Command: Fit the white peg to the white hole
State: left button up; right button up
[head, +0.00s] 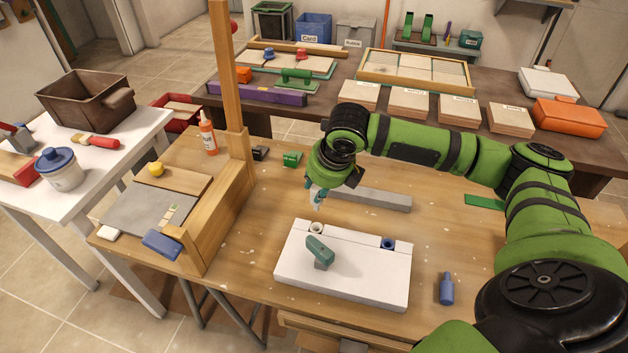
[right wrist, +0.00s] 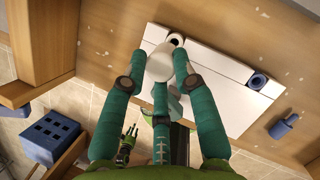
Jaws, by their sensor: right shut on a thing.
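My right gripper (head: 317,192) is over the far left part of the white board (head: 350,278). In the right wrist view its teal fingers (right wrist: 160,75) are shut on the white peg (right wrist: 160,63). The white hole (head: 316,229) has a pale rim and dark opening at the board's far left; it also shows in the right wrist view (right wrist: 176,40), just past the peg. In the head view the gripper's tips are above the hole, with a gap. What looks like my left gripper (right wrist: 128,145) shows small in the right wrist view, its jaws unclear.
A blue hole (head: 388,243) is at the board's far right. A teal handle-like piece (head: 320,249) rises from the board near the white hole. A grey bar (head: 370,199) lies behind; a wooden post (head: 229,70) stands left.

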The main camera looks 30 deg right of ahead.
aim_at(318, 208)
jog(key=shift+s+r, duration=0.1)
jog(key=shift+s, duration=0.05)
jog(key=shift+p, duration=0.3)
jog(key=shift+r+p, duration=0.2)
jog(key=shift+p, duration=0.55)
notch_tip(318, 208, down, 2)
jog(key=shift+b, duration=0.4)
notch_tip(318, 208, down, 4)
jog(key=shift+f+b, duration=0.1)
jog(key=shift+b, duration=0.6)
pick_arm(q)
jog(key=shift+s, duration=0.65)
jog(key=shift+w+d+f, duration=0.1)
jog(key=shift+w+f, duration=0.1)
jog(key=shift+w, duration=0.1)
pick_arm(e)
jog(key=shift+f, duration=0.8)
